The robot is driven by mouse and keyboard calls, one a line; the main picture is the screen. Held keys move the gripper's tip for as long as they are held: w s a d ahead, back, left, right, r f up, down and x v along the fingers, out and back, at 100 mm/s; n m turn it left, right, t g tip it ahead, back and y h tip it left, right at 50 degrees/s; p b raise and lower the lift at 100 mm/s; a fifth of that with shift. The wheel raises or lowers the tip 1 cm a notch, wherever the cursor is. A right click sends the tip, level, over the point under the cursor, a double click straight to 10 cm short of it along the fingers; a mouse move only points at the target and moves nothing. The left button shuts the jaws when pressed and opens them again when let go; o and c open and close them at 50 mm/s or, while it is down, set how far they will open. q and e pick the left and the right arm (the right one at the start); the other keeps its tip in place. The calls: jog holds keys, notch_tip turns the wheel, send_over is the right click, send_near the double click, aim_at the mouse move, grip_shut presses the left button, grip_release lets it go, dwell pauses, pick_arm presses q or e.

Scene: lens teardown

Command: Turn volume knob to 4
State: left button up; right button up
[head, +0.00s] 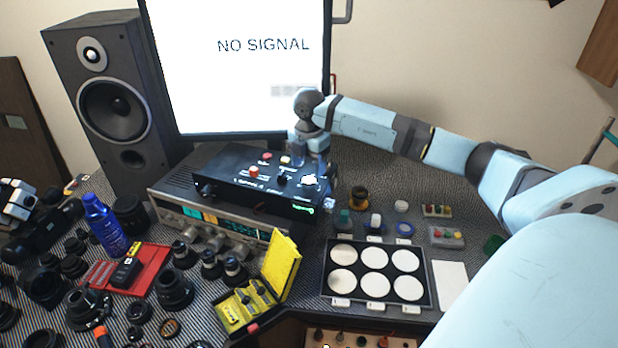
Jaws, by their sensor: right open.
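A black control box (240,182) with several buttons and knobs on its top lies on a silver receiver (170,205). A dark knob (282,179) stands near the middle of the box's top. A pale round knob or dial (310,181) is at its right end, and a small green display shows on the front edge. I cannot read which one is the volume knob or its setting. My right gripper (312,168) is open, pointing down over the box's right end, close to the pale dial. Whether it touches the dial cannot be told.
A monitor (240,80) reading "NO SIGNAL" stands behind, with a speaker (115,100) left of it. Lenses, a blue bottle (104,225) and a yellow case (262,285) crowd the left and front. A tray with white discs (428,270) lies to the right.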

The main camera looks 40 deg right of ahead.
aim_at(309, 179)
notch_tip(309, 179, up, 8)
jog(key=shift+r, duration=0.2)
dwell(0.5)
